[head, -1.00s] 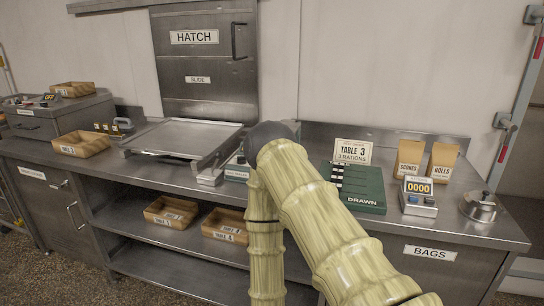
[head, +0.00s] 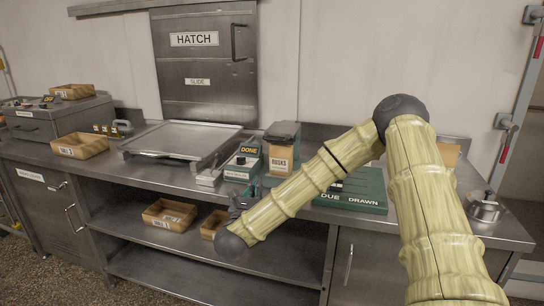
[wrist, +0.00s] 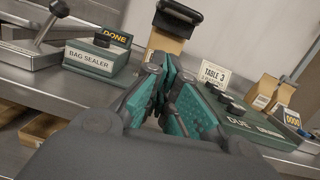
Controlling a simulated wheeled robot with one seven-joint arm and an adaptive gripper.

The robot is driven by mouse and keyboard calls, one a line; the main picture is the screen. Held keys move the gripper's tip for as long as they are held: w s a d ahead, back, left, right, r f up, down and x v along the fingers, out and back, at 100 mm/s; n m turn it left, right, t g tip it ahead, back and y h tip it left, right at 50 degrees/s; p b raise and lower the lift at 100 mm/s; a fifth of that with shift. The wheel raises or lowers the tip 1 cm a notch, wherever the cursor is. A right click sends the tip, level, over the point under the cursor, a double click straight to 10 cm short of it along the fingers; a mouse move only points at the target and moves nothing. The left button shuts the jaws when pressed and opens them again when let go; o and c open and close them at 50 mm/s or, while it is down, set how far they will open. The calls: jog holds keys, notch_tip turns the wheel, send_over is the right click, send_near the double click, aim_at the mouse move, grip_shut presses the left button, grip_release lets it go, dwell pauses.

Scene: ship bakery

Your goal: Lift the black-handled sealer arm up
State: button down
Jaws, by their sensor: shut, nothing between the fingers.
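The sealer arm (head: 282,131) is dark and sits at the top of the tan RUSKS bag (head: 280,158) in the head view. In the wrist view its black handle (wrist: 180,11) shows at the top edge, above the bag (wrist: 164,45). The green BAG SEALER box (head: 241,168) stands just left of the bag, with a lit DONE display; it also shows in the wrist view (wrist: 95,57). My gripper (wrist: 168,70) is shut and empty, in front of and below the handle, apart from it. In the head view my arm partly hides it, low at the counter's front edge.
A green DUE/DRAWN board (head: 352,190) lies to the right, partly behind my arm. Wooden boxes (head: 80,146) stand further left. A lidded steel pot (head: 486,207) is at the far right.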

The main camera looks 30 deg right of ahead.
jog(key=shift+s+d+r+m+g+h, duration=0.15)
jog(key=shift+d+r+m+g+h, duration=0.25)
jog(key=shift+d+r+m+h, duration=0.4)
jog(key=shift+a+f+y, duration=0.1)
jog(key=shift+a+y, duration=0.1)
jog(key=shift+y, duration=0.1)
jog(key=r+p+x, duration=0.2)
jog(key=p+x, duration=0.2)
jog(key=x, duration=0.9)
jog(key=shift+a+r, duration=0.25)
jog(key=shift+r, duration=0.1)
jog(key=shift+s, duration=0.15)
jog(key=shift+a, duration=0.1)
